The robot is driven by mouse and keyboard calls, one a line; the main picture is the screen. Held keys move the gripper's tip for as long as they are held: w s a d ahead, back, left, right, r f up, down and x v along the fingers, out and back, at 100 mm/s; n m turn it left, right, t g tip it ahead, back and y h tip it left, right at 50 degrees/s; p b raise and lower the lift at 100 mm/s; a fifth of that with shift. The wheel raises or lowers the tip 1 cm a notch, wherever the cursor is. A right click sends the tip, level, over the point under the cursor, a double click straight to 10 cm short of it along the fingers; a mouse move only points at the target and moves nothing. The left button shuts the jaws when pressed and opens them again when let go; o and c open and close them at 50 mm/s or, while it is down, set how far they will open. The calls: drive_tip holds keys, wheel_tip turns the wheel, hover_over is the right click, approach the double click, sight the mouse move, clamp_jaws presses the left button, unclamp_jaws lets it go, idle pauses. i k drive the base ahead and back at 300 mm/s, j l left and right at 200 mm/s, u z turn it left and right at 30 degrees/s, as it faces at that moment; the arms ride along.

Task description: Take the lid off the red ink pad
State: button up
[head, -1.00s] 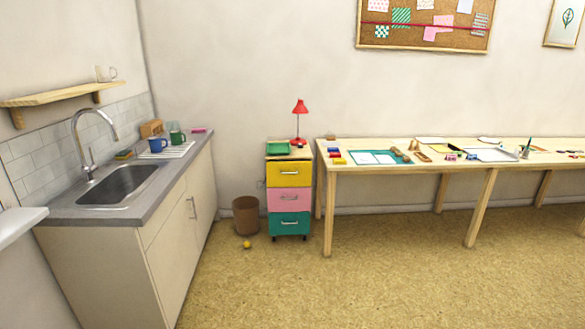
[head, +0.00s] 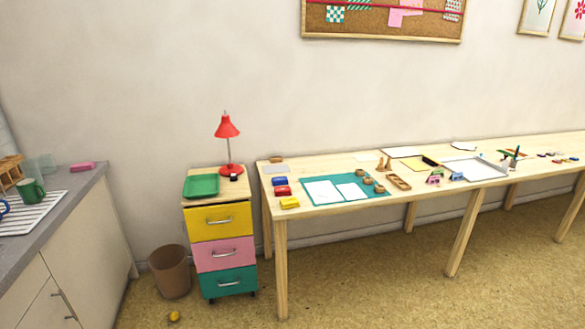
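The red ink pad (head: 283,191) is a small red block near the left end of the long wooden table (head: 340,159). It sits between a blue pad (head: 280,181) behind it and a yellow pad (head: 289,203) in front of it. It looks closed, but it is too small to make out its lid clearly. My gripper is not in this view.
A teal mat (head: 377,198) with white sheets lies right of the pads. A drawer unit (head: 221,254) with a red lamp (head: 227,128) and green tray (head: 201,185) stands left of the table. A bin (head: 170,272) and yellow ball (head: 174,316) are on the floor. Open floor lies in front.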

sight(279, 190)
drive_tip(key=i+l+u, duration=0.15)
drive_tip(key=i, duration=0.3)
drive_tip(key=i+l+u, duration=0.1)
drive_tip(key=i, duration=0.4)
drive_tip(key=i+l+u, duration=0.15)
drive_tip(key=i+l, duration=0.15)
drive_tip(key=i, duration=0.15)
